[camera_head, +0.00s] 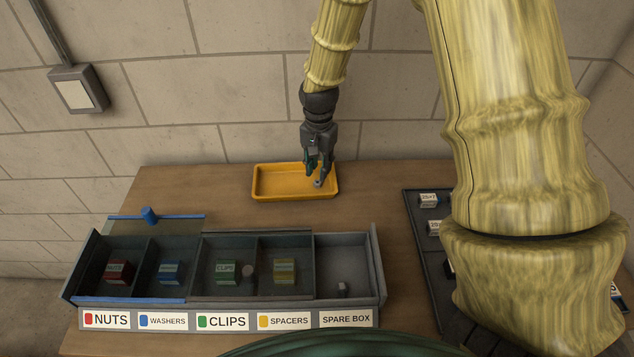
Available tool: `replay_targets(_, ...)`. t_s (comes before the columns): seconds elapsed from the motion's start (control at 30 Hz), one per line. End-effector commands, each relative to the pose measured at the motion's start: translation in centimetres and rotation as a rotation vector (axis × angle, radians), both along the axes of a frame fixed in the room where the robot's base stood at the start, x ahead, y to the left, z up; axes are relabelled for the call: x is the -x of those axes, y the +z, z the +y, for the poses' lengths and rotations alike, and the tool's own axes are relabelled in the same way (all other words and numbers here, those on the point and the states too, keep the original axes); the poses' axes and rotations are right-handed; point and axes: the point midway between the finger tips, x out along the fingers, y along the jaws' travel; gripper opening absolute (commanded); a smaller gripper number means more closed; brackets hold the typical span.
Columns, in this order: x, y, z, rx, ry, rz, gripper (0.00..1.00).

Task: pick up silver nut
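My gripper (318,178) points down over the yellow tray (260,193) at the back of the workbench. A small silver-grey piece (319,184), which looks like the nut, shows at the fingertips, inside the tray's outline. The fingers are close around or beside it. I cannot tell whether they grip it or whether it rests on the tray floor. Another small silver-grey piece (342,288) lies in the spare box compartment (340,255) of the sorting bin, far from my gripper.
The sorting bin (190,298) has labelled compartments holding red, blue, green and yellow blocks. A blue-edged cover with a blue knob (149,215) is at its left. A dark tray (425,270) with labelled items stands right, partly hidden by my arm. Bare wood surrounds the yellow tray.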

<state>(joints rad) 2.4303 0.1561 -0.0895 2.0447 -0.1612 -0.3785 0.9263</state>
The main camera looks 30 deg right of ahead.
Motion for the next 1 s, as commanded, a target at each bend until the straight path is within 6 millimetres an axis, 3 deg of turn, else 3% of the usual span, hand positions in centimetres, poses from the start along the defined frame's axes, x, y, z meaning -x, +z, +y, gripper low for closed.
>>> replay_targets(0.4,0.1,-3.6,0.1,0.0,0.001,0.0,0.25)
replay_targets(0.77,0.1,-4.2,0.1,0.001,0.001,-0.001,0.25)
replay_targets(0.87,0.1,-4.2,0.1,0.001,0.0,-0.001,0.09)
replay_targets(1.0,0.1,-4.1,0.1,0.001,0.0,-0.001,0.09)
